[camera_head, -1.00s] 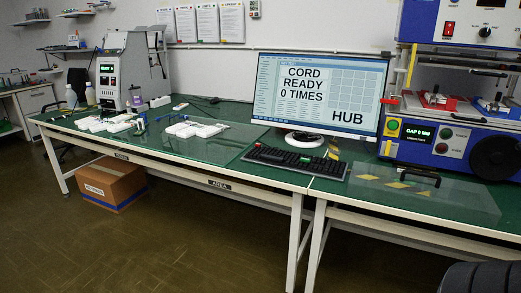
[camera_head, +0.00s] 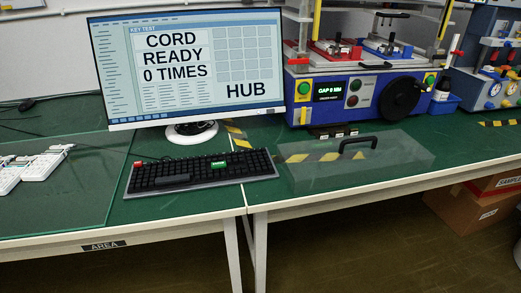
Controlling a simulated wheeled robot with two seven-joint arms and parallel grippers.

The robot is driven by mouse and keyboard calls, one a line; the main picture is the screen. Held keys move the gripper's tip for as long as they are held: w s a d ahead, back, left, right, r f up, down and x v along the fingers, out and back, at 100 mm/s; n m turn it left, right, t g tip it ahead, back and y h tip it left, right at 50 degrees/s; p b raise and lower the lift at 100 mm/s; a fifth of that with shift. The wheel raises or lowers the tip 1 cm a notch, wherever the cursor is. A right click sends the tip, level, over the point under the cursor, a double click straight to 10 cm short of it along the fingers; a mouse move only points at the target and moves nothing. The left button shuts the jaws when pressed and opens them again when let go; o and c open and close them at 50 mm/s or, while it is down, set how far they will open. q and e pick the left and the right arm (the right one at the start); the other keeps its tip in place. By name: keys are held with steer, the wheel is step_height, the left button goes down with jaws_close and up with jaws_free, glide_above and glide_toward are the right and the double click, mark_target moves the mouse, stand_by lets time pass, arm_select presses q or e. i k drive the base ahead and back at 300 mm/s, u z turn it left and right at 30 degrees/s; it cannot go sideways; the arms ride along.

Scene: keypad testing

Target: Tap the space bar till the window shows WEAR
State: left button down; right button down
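The monitor (camera_head: 188,66) stands on the green bench. Its key test window (camera_head: 175,58) reads CORD READY 0 TIMES, with HUB in large letters at the lower right. The black keyboard (camera_head: 200,172) lies in front of the monitor, near the bench's front edge. Neither of my grippers shows in the head view, and nothing touches the keyboard.
A clear cover with a black handle (camera_head: 358,142) lies right of the keyboard, over yellow-black tape. A blue test machine (camera_head: 345,95) reading GAP 0 MM stands behind it. White devices (camera_head: 42,165) lie at the left. Cardboard boxes (camera_head: 470,208) sit under the bench at right.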

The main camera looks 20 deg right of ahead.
mark_target(187, 177)
steer(key=z, duration=0.45)
steer(key=i, duration=0.4)
steer(key=z, duration=0.25)
